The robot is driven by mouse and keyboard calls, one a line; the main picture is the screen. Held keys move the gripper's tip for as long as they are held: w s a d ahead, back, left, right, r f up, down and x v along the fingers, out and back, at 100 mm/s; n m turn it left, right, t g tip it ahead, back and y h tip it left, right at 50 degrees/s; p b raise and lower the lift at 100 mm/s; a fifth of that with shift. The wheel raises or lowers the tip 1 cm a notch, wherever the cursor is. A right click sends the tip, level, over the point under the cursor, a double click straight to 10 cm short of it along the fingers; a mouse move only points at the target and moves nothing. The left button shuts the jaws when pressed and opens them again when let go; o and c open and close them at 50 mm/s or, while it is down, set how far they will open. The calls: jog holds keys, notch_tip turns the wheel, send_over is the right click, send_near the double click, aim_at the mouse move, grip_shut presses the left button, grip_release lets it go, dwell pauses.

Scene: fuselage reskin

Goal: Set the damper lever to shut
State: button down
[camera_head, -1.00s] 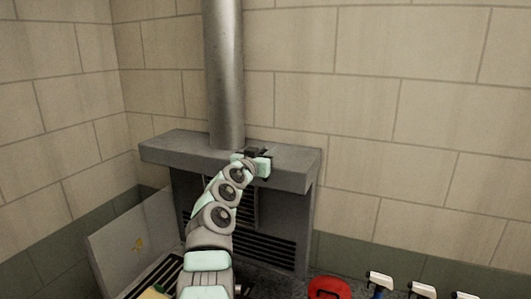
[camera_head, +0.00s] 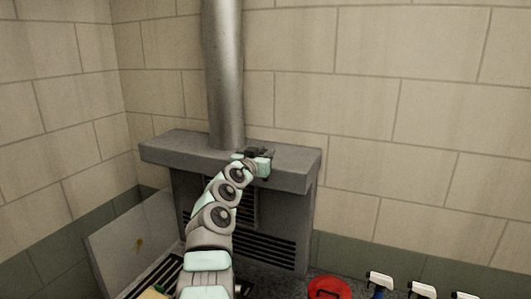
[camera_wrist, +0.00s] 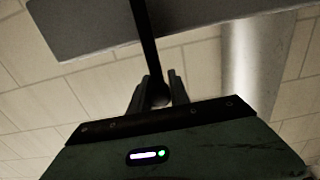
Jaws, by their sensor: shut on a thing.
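My gripper (camera_head: 258,157) is at the top front of the grey hood (camera_head: 292,180), a little right of the metal flue pipe. In the wrist view my gripper (camera_wrist: 157,82) is shut on the damper lever (camera_wrist: 147,40), a thin dark bar running up from between the fingers to the top edge. The lever's lower end sits between the two fingers. In the head view my own gripper and wrist hide the lever, so its angle against the hood cannot be told there.
The flue pipe (camera_head: 225,75) rises from the hood, close to the left of my gripper. A pale panel (camera_head: 135,240) leans at lower left. A red round object (camera_head: 328,288) and several white-topped bottles (camera_head: 379,281) stand at lower right. The wall right of the hood is clear.

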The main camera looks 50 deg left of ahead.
jog(key=shift+a+f+b, duration=0.1)
jog(key=shift+b, duration=0.2)
jog(key=shift+s+a+f+n+b, duration=0.1)
jog(key=shift+n+b, duration=0.2)
jog(key=shift+b, duration=0.05)
jog(key=shift+s+a+n+b, duration=0.3)
jog(key=shift+a+n+b, duration=0.2)
jog(key=shift+b, duration=0.4)
jog(key=shift+s+a+f+n+p, duration=0.35)
jog(key=shift+a+n, duration=0.3)
jog(key=shift+n, duration=0.4)
jog(key=shift+s+a+f+n+p, duration=0.3)
jog(key=shift+a+n, duration=0.4)
jog(key=shift+n, duration=0.3)
jog(key=shift+s+a+f+n+p, duration=0.35)
jog(key=shift+a+n, duration=0.3)
jog(key=shift+n, duration=0.4)
jog(key=shift+r, duration=0.1)
